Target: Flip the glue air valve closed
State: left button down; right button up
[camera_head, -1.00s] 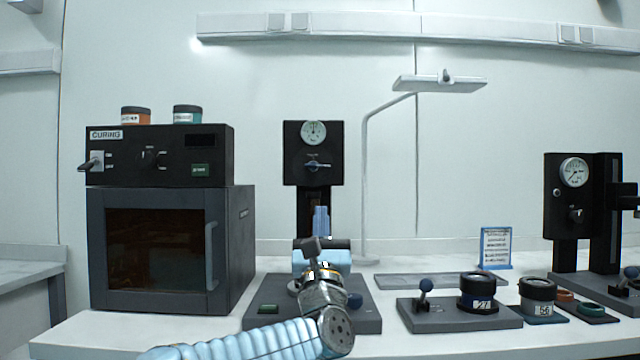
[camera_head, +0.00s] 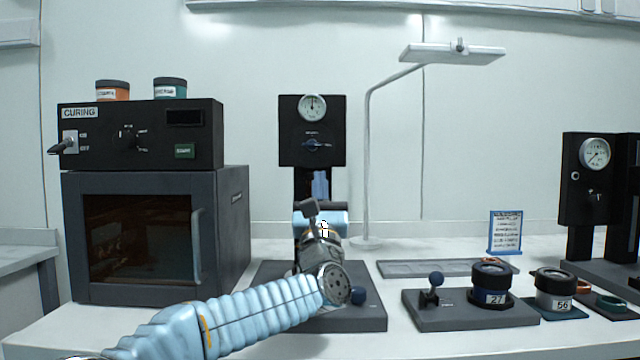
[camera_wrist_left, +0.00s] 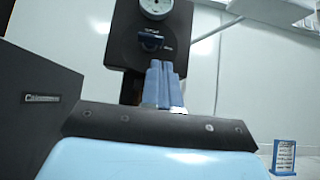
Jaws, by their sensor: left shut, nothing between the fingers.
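The glue air valve is a small dark blue handle (camera_head: 315,145) on the front of a black panel (camera_head: 295,127), below a round white gauge (camera_head: 312,107). The handle lies roughly level in the head view. It also shows in the left wrist view (camera_wrist_left: 152,41), straight above my fingers. My left gripper (camera_head: 320,183) has its blue fingers pointing up, just below the panel's lower edge in the picture. In the left wrist view the fingers (camera_wrist_left: 163,82) are together and empty, and appear apart from the handle. My right gripper is out of view.
A curing oven (camera_head: 140,235) stands at the left. A lamp on a thin post (camera_head: 368,160) rises right of the panel.

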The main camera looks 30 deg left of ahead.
aim_at(320, 147)
pick_arm(q)
jog(key=p+x, duration=0.2)
jog(key=x, duration=0.4)
jog(key=shift+r, duration=0.1)
jog(key=shift+n, duration=0.3)
jog(key=shift+w+d+n+g+y+b, duration=0.1)
jog(key=shift+n+g+y+b, duration=0.2)
jog(key=shift+n+y+b, duration=0.25)
